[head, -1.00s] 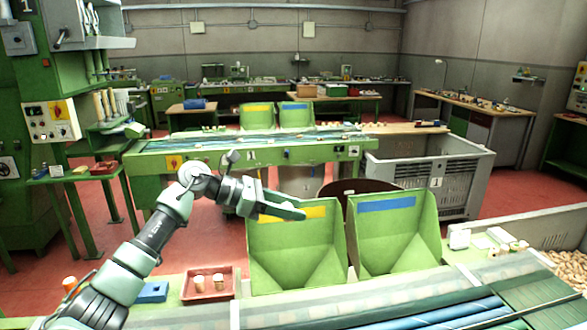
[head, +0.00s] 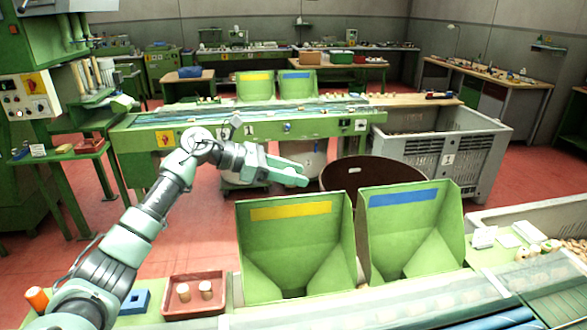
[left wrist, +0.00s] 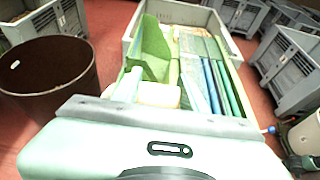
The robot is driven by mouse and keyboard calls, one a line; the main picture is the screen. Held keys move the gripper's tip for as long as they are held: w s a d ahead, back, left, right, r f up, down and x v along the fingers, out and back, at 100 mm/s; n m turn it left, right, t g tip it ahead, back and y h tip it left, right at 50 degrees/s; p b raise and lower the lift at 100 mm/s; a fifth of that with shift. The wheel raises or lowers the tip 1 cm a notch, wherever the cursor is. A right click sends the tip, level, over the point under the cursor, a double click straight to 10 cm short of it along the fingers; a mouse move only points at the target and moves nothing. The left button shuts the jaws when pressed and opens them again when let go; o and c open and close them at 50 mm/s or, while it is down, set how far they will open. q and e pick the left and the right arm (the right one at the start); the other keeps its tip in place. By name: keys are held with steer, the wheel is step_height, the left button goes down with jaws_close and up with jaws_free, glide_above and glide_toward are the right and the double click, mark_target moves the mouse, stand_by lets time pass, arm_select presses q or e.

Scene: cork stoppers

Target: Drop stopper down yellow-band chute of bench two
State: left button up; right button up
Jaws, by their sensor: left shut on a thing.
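The yellow-band chute (head: 295,240) is a green open hopper on the near bench, at the centre of the head view. A blue-band chute (head: 412,230) stands to its right. My left gripper (head: 298,176) shows above the yellow band in the picture, apart from the chute. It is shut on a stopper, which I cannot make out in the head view. In the left wrist view, a pale rounded thing (left wrist: 158,94), likely the stopper, shows at the gripper. My right gripper is not in view.
A red tray (head: 195,310) with two stoppers and a blue block (head: 134,301) lie left of the chutes. A brown drum (head: 372,172) and a grey crate (head: 440,152) stand behind. A farther bench (head: 230,140) has its own yellow-band (head: 255,86) and blue-band chutes.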

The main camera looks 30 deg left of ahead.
mark_target(293, 186)
arm_select(q)
steer(key=f, duration=0.3)
steer(key=w+f+b, duration=0.1)
steer(key=shift+a+f, duration=0.15)
steer(key=shift+a, duration=0.1)
steer(key=shift+s+d+f, duration=0.1)
steer(key=shift+s+f, duration=0.15)
steer(key=o, duration=1.4)
steer(key=shift+w+f, duration=0.1)
steer(key=shift+w, duration=0.05)
steer(key=shift+c, duration=0.2)
steer(key=b+v, duration=0.3)
steer(key=v, duration=0.5)
steer(key=shift+b, duration=0.4)
